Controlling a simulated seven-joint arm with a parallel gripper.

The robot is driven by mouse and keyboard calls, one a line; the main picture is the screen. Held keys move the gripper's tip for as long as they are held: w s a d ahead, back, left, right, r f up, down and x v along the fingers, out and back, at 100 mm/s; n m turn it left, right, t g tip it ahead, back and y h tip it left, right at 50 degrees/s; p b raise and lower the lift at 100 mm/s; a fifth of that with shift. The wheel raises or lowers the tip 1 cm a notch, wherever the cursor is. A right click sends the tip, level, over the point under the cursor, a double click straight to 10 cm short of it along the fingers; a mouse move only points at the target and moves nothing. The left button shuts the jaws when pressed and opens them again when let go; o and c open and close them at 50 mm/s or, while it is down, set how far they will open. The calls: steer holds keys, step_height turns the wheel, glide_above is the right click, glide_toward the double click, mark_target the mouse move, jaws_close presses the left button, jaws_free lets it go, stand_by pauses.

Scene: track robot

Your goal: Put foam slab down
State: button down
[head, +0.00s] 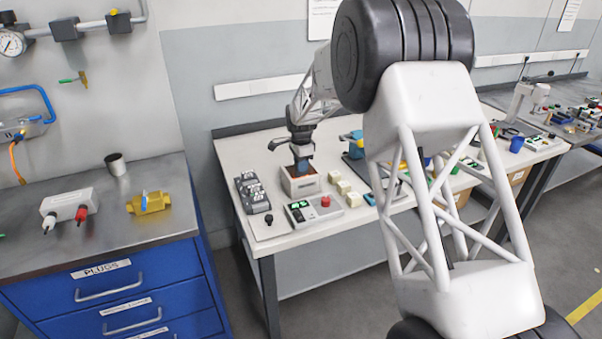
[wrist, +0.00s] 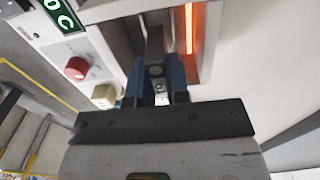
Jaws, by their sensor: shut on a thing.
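My gripper (head: 303,163) is at the white box (head: 299,187) with an orange interior on the bench, its fingers pointing down at the open top. In the wrist view the blue fingers of my gripper (wrist: 157,78) are shut on a dark narrow piece (wrist: 155,42), seen nearly edge-on; I take it for the foam slab. It lies within the opening of the box, beside a glowing orange strip (wrist: 189,28). Whether its lower end touches the box floor cannot be told. In the head view my fingers and the box hide the piece.
A control unit with green displays and a red button (head: 325,201) stands in front of the box. Several cream blocks (head: 345,187) lie to its right and a grey device (head: 252,192) to its left. A blue drawer cabinet (head: 110,290) stands at the left.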

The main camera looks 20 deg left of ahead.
steer(key=shift+f, duration=1.75)
steer(key=shift+f, duration=0.2)
steer(key=c, duration=1.1)
jaws_free()
steer(key=shift+r, duration=0.2)
steer(key=shift+r, duration=6)
